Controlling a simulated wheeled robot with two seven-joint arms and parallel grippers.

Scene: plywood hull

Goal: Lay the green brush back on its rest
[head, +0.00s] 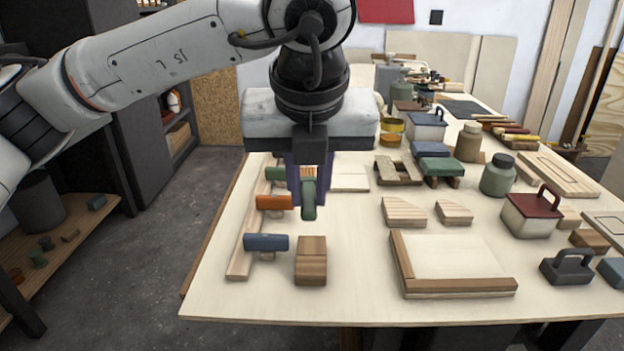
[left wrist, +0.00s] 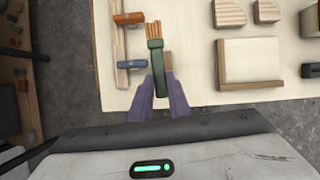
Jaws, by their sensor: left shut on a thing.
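My left gripper (head: 308,188) is shut on the green brush (head: 309,200) above the workbench. The left wrist view shows the brush (left wrist: 156,72) between the purple fingers (left wrist: 158,96), tan bristles pointing up the picture, away from my wrist. A wooden rail (head: 238,264), which looks like the brush rest, lies at the bench's left side, left of the gripper. An orange-handled piece (head: 274,202) and a blue-handled piece (head: 266,242) lie across it. Another green piece (head: 275,173) sits at its far part, partly hidden by the gripper. My right gripper is not in view.
A wooden block (head: 311,261) stands right of the blue piece, nearer than the gripper. A wood-edged panel (head: 455,262) lies to its right, with two wooden pieces (head: 403,211) beyond. Jars, boxes and tools fill the right side. The bench's left edge runs close beside the rail.

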